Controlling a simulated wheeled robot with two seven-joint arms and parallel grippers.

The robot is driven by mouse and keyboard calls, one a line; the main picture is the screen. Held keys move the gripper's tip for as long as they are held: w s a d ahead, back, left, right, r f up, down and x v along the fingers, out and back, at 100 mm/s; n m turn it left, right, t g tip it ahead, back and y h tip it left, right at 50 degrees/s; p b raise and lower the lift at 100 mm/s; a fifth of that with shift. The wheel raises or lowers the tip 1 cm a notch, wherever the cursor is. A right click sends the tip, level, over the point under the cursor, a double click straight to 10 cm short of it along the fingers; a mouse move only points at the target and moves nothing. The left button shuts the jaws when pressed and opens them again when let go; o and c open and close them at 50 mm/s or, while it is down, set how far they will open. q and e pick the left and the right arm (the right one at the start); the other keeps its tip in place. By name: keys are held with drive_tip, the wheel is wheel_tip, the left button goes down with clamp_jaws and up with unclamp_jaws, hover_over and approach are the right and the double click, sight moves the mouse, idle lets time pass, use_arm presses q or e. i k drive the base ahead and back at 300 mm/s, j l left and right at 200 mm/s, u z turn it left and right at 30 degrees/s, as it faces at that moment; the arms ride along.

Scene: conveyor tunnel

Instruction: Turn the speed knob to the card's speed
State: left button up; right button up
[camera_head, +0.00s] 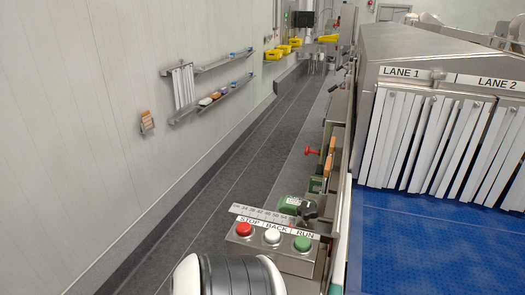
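The control panel (262,258) is at the bottom middle, with a red STOP button (244,229), a white BACK button (272,236) and a green RUN button (302,243). A pale scale strip (262,216) with small numbers runs behind the buttons. At its right end is a green housing (288,204) with a dark knob (308,211); its setting is too small to read. No card with a readable speed is seen; a small orange and white item (147,122) hangs on the left wall. A white and black part of mine is at the bottom edge. Neither gripper shows.
The blue belt (430,245) leads into the steel tunnel (430,45), with white strip curtains under LANE 1 and LANE 2 signs. A red handle (312,151) sticks out beyond the panel. Wall shelves (215,101) hold small items. The grey floor (225,165) to the left is clear.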

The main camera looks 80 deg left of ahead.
sight(319, 170)
drive_tip(key=u, duration=1.9)
drive_tip(key=j+z, duration=0.15)
drive_tip(key=j, duration=0.35)
drive_tip(key=k+j+z, duration=0.15)
drive_tip(key=j, duration=0.35)
drive_tip(key=k+j+z, duration=0.2)
drive_tip(key=j, duration=0.25)
drive_tip(key=i+j, duration=0.05)
drive_tip(key=i, duration=0.05)
